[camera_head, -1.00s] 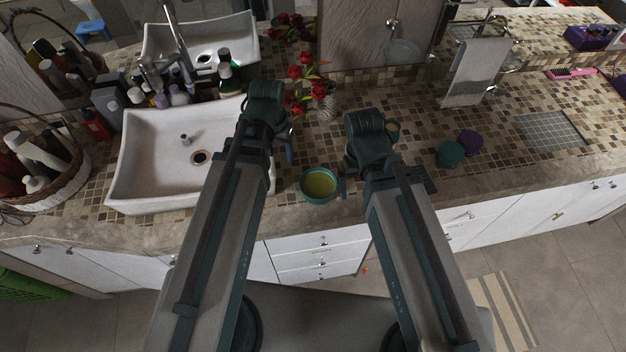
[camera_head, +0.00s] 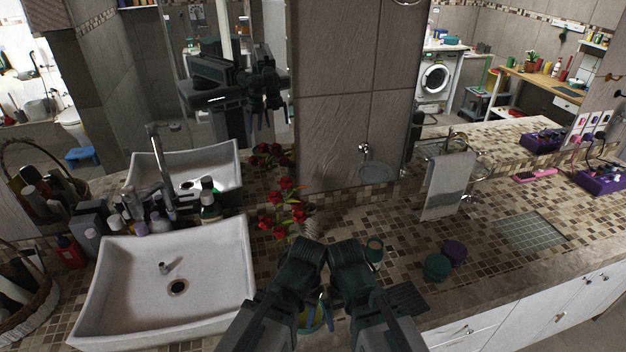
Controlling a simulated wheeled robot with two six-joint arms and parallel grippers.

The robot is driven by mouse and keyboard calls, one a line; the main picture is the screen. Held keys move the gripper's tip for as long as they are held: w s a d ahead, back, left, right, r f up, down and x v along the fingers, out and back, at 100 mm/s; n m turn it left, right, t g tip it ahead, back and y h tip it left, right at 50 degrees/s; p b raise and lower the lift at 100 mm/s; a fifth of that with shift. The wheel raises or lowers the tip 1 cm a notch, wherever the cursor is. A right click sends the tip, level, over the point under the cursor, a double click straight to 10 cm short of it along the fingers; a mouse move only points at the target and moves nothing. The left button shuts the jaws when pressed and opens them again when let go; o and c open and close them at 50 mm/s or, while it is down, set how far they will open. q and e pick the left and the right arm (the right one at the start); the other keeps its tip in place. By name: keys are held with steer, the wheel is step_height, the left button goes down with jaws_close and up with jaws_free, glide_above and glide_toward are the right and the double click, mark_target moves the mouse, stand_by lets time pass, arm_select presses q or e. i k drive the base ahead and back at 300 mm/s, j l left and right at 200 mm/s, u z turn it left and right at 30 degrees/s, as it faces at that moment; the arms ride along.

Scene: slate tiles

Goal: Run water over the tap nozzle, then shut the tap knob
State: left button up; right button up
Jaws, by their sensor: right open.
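A chrome tap (camera_head: 160,165) stands behind the white sink (camera_head: 220,310) at the left. Its spout and knob are hard to tell apart among the bottles and the mirror. I see no water running from it. A small metal piece (camera_head: 165,267) sits in the basin near the round drain (camera_head: 177,287). My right gripper (camera_head: 349,254) is open and empty over the counter, right of the sink. My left gripper (camera_head: 304,256) is beside it, just right of the sink; its jaws are too dark to read. Both are well apart from the tap.
Red flowers (camera_head: 284,213) and several bottles (camera_head: 140,222) stand near the tap. A greenish bowl (camera_head: 312,318) is partly hidden by my arms. A towel (camera_head: 443,186) hangs on a stand.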

mark_target(128, 193)
steer(key=u, duration=1.35)
